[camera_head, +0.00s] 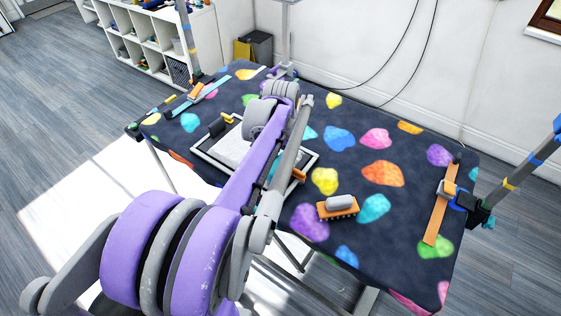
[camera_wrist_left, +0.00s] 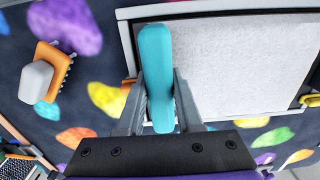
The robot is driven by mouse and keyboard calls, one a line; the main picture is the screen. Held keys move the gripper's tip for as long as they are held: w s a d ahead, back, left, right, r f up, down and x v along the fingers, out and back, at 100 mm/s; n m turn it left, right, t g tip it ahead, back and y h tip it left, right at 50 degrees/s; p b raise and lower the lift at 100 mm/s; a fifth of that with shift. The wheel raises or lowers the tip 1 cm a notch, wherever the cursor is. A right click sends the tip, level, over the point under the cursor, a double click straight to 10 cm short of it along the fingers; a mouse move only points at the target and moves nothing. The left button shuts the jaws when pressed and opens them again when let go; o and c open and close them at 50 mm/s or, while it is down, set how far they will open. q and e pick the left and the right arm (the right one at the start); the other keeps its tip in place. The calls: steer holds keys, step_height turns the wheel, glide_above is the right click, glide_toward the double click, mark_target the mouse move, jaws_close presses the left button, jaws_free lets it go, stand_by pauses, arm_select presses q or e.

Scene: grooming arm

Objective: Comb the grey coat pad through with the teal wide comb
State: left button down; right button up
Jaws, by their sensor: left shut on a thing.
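The grey coat pad (camera_head: 228,148) lies flat in a pale frame on the dark table, partly covered by my left arm. In the left wrist view the pad (camera_wrist_left: 245,65) fills much of the right side. The teal wide comb (camera_wrist_left: 155,60) is upright in that picture, between the fingers of my left gripper (camera_wrist_left: 159,105), which is shut on it. The comb overlaps the frame's left edge and the pad's left side there. Its teeth do not show, and I cannot tell whether it touches the pad. My right gripper is not in view.
An orange brush with a grey handle (camera_head: 341,203) stands right of the pad. An orange clip (camera_head: 299,175) sits at the frame's right edge, a black and yellow one (camera_head: 220,125) at its left. An orange strap (camera_head: 439,215) and post stand at the table's right; a teal strap (camera_head: 195,100) lies left.

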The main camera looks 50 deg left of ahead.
arm_select(q)
steer(key=shift+a, duration=0.1)
steer(key=shift+s+a, duration=0.4)
steer(key=shift+a, duration=0.85)
steer(key=shift+s+a, duration=0.35)
steer(key=shift+a, duration=0.85)
steer(key=shift+s+a, duration=0.4)
steer(key=shift+a, duration=0.85)
steer(key=a, duration=0.2)
steer(key=s+a, duration=0.1)
steer(key=a, duration=0.3)
steer(key=shift+s+a+b, duration=0.3)
steer(key=shift+s+b, duration=0.05)
steer(key=shift+s, duration=0.05)
steer(key=shift+s+a, duration=0.15)
steer(key=shift+a, duration=0.3)
steer(key=a, duration=0.2)
steer(key=s+a, duration=0.1)
steer(key=a, duration=0.2)
steer(key=s+a, duration=0.1)
steer(key=a, duration=0.1)
steer(key=shift+s+a, duration=0.1)
steer(key=shift+a, duration=0.15)
